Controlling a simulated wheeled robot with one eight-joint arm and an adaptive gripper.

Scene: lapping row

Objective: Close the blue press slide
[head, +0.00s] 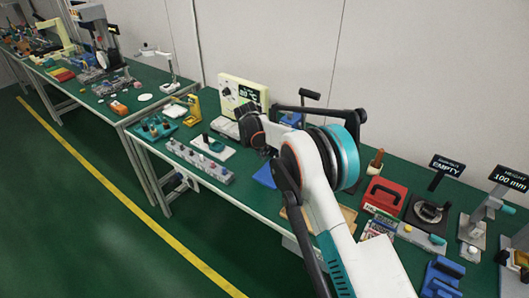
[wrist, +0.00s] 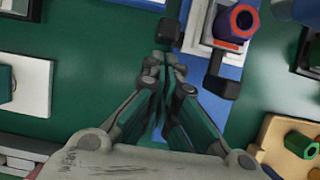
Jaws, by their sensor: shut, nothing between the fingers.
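The blue press has a flat blue base (head: 264,176), partly hidden behind my arm in the head view. A blue part and a black lever show above and behind my wrist. In the wrist view, its blue base (wrist: 238,95) carries a pale grey slide block (wrist: 199,22), a blue tube with an orange rim (wrist: 236,22) and black knobs. My gripper (wrist: 165,60) is shut and empty, pointing at the black knob (wrist: 170,32) left of the slide block. The fingertips look close to this knob; I cannot tell whether they touch. The head view hides my fingers.
A white plate with a green part (wrist: 30,85) lies to the left in the wrist view; a wooden tray (wrist: 272,135) with a green nut is at lower right. In the head view, a cream display unit (head: 233,88) stands behind and a red case (head: 383,197) to the right.

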